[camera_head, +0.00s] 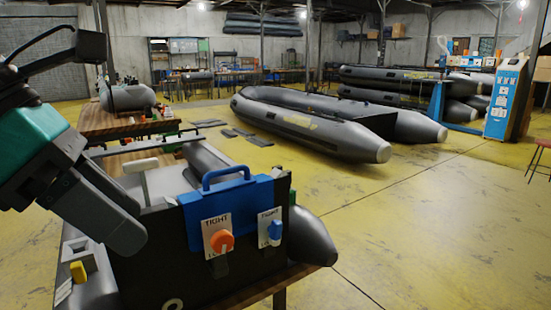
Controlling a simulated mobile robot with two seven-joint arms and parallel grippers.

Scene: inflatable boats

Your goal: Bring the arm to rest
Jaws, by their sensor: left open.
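My left gripper (122,222) comes in from the left with a green-and-black arm. Its grey fingers point down and to the right, apart and with nothing seen between them. It hangs left of a blue clamp-like piece with a handle (232,193) on the dark transom board (165,262) of a grey inflatable boat (315,238). An orange knob (222,240) and a blue knob (275,229) sit on the blue piece, each by a white label reading "TIGHT". My right gripper is out of view.
A yellow piece (78,271) lies at the lower left below my gripper. A wooden workbench (110,122) stands behind. A large grey boat (310,125) rests on the yellow floor, and a blue cabinet (506,100) stands at the right. The floor at right front is clear.

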